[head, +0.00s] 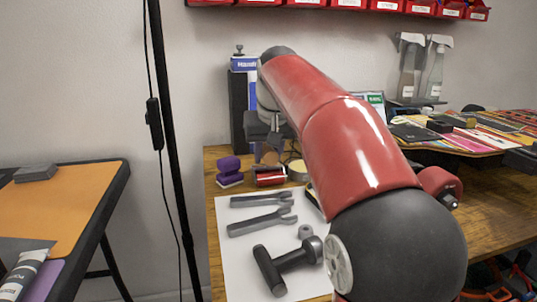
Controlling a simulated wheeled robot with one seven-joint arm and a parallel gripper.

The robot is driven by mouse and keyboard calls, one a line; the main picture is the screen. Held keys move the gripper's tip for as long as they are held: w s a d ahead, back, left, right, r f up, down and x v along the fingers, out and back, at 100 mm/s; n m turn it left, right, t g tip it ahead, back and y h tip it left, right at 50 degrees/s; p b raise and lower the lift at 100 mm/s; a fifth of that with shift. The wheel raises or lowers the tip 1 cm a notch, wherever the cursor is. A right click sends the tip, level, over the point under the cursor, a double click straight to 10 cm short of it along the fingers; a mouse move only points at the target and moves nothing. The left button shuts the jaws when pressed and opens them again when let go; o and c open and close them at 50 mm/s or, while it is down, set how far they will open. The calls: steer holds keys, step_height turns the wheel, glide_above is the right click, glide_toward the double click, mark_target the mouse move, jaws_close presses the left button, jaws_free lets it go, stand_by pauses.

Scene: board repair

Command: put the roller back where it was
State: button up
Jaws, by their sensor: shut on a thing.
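My gripper (271,143) is small and partly hidden at the far end of my red arm, above the back of the wooden workbench. It is shut on a small brownish thing (269,157), which looks like the roller, though its shape is hard to make out. A red tin-like thing (270,178) lies just below it in the picture. I cannot tell whether the roller touches anything below.
A white sheet (222,262) holds two wrenches (262,222), a black T-shaped tool (284,262) and a grey ring (305,232). A black-and-blue box (240,95) stands behind. My arm hides the bench's middle.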

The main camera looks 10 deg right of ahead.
steer(key=shift+f, duration=0.1)
steer(key=shift+f+b, duration=0.3)
steer(key=shift+f, duration=0.3)
steer(key=shift+c, duration=1.1)
steer(key=o, duration=1.1)
steer(key=shift+f, duration=0.15)
steer(key=shift+r, duration=0.35)
steer(key=p+v, duration=0.3)
steer(key=v, duration=1)
steer(key=shift+w+p, duration=0.25)
steer(key=shift+p, duration=0.15)
